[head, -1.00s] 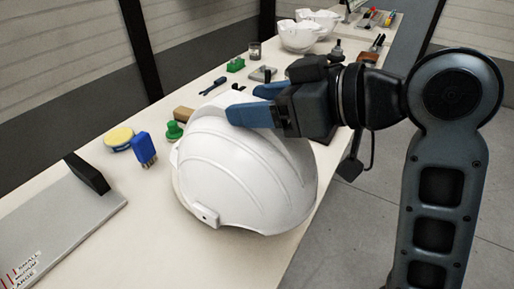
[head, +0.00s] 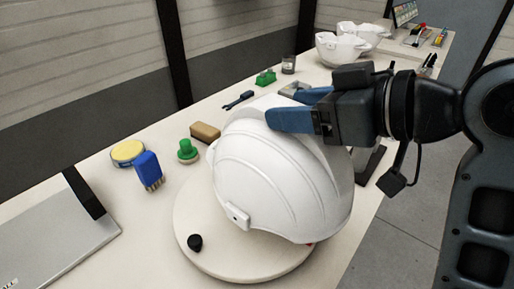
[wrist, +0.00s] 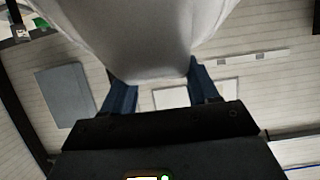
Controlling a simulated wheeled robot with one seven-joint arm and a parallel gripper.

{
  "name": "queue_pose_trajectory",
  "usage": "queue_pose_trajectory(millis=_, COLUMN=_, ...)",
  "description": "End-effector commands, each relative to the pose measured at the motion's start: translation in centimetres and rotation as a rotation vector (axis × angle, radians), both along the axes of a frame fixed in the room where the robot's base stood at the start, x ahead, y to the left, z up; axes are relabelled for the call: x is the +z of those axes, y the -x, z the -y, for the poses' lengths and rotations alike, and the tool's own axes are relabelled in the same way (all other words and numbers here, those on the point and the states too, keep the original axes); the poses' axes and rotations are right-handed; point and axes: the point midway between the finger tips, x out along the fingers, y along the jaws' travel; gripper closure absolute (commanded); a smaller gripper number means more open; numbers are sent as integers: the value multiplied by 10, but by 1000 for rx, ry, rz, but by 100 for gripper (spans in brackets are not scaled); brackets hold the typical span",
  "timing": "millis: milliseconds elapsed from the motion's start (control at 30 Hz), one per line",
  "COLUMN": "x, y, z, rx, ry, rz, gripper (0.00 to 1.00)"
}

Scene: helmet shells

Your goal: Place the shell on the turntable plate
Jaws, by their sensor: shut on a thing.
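The white helmet shell (head: 275,175) is in my gripper (head: 282,104), dome facing the head camera. The blue fingers are shut on its upper edge. In the wrist view the shell (wrist: 150,40) fills the top middle between the two fingers (wrist: 158,80). The round cream turntable plate (head: 205,240) lies on the bench below the shell. The shell overlaps its upper right part in the head view and hides it. A black knob (head: 195,242) stands on the plate's left front. I cannot tell whether the shell touches the plate.
A green stamp (head: 187,152), a tan block (head: 205,132), a blue brush (head: 148,170) and a yellow-topped round tin (head: 128,152) stand left of the plate. A grey panel (head: 50,235) lies at the front left. More white shells (head: 340,48) stand far back.

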Motion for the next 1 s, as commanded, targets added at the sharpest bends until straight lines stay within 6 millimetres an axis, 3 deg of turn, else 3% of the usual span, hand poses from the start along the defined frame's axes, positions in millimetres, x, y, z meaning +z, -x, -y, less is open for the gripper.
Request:
queue_pose_trajectory(millis=133, x=-19, y=-7, z=-31, rx=4, ry=0, rz=-1, gripper=100)
queue_pose_trajectory(millis=333, x=-33, y=-14, z=-54, rx=2, ry=0, rz=2, gripper=100)
queue_pose_trajectory(millis=533, x=-42, y=-16, z=-59, rx=-1, ry=0, rz=0, gripper=100)
queue_pose_trajectory(millis=800, x=-75, y=-15, z=-58, rx=-1, ry=0, rz=0, gripper=100)
queue_pose_trajectory(millis=1000, x=-76, y=-16, z=-58, rx=-1, ry=0, rz=3, gripper=100)
